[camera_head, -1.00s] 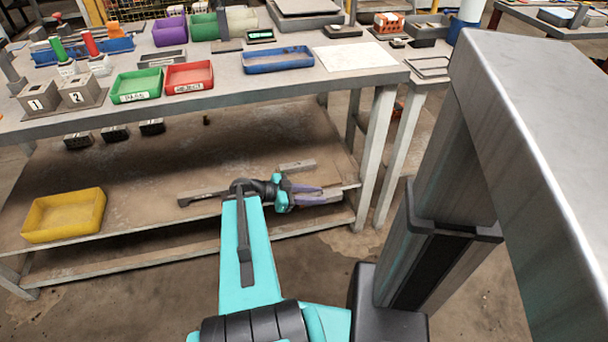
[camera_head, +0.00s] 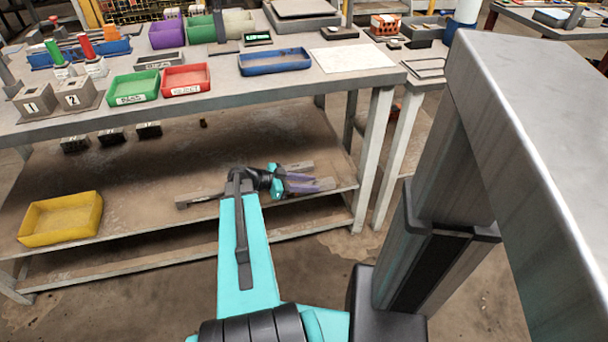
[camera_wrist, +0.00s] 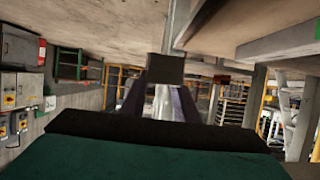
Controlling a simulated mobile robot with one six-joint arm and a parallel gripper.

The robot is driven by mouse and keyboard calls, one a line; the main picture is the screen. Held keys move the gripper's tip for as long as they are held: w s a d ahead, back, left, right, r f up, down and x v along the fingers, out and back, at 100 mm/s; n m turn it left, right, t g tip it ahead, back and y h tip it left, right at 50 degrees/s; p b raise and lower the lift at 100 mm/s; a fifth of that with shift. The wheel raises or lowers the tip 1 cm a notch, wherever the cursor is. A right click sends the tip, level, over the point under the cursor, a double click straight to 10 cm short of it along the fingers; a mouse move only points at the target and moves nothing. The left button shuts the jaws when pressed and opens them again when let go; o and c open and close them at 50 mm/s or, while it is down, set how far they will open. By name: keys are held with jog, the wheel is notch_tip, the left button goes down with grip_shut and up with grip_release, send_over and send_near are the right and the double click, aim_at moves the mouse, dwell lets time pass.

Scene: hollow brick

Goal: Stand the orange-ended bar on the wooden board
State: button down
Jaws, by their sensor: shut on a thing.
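My gripper (camera_head: 305,185), with purple fingers, points right near the front edge of the lower shelf under the bench. In the wrist view my gripper (camera_wrist: 162,100) is shut on a bar, its dark square end (camera_wrist: 165,67) between the fingers. The rest of the bar is mostly hidden, and no orange end shows. In the head view a short grey piece (camera_head: 300,166) appears just behind my gripper; I cannot tell whether it is part of the bar. A pale flat board (camera_head: 353,57) lies at the tabletop's right end; I cannot tell if it is wood.
The tabletop (camera_head: 230,90) is above my gripper. A bench leg (camera_head: 373,150) stands close to its right. A yellow bin (camera_head: 61,218) is on the shelf's left. Green (camera_head: 134,88), red (camera_head: 187,79) and blue (camera_head: 274,61) trays line the bench front. The shelf middle is mostly clear.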

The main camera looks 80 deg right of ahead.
jog(key=shift+w+d+f+b, duration=0.15)
jog(key=shift+w+d, duration=0.4)
jog(key=shift+d, duration=0.95)
jog(key=shift+w+d+f+b, duration=0.1)
jog(key=shift+w+d, duration=0.4)
jog(key=shift+d, duration=0.95)
jog(key=shift+w+d+f+b, duration=0.15)
jog(key=shift+w+d, duration=0.4)
jog(key=shift+d, duration=0.95)
jog(key=shift+f+b, duration=0.3)
jog(key=shift+f, duration=1.5)
jog(key=shift+f+b, duration=0.6)
jog(key=shift+b, duration=0.25)
jog(key=c, duration=1.4)
grip_release()
jog(key=shift+o, duration=0.2)
